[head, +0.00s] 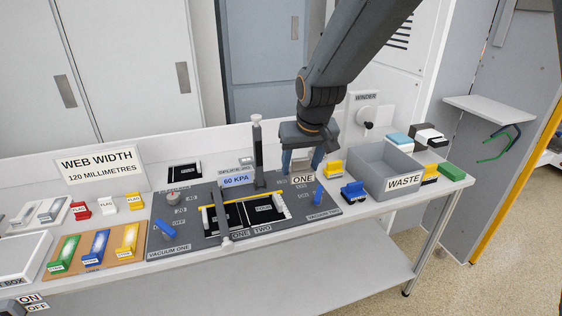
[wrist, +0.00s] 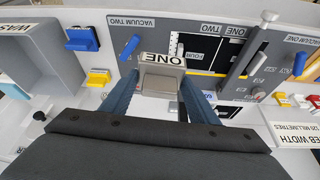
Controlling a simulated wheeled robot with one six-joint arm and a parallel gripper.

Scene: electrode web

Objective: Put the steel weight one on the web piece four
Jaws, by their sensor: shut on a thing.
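My gripper (head: 302,163) is above the back right part of the dark work plate, its blue fingers pointing down. It is shut on the steel weight one, a grey block whose ONE label (head: 303,179) shows below the fingers. In the wrist view the steel weight one (wrist: 160,80) sits between the two blue fingers. Web piece four (wrist: 201,64) is a black sheet with a FOUR label, lying on the plate beside the weight in that view. In the head view black web (head: 240,216) lies left of the gripper; its small label is hard to read.
A post (head: 257,150) stands at the back of the plate, left of my gripper. A blue lever (head: 318,194) and a blue block (head: 354,192) are to the right. The grey waste bin (head: 385,160) stands further right. A 60 KPA display (head: 237,180) is behind the web.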

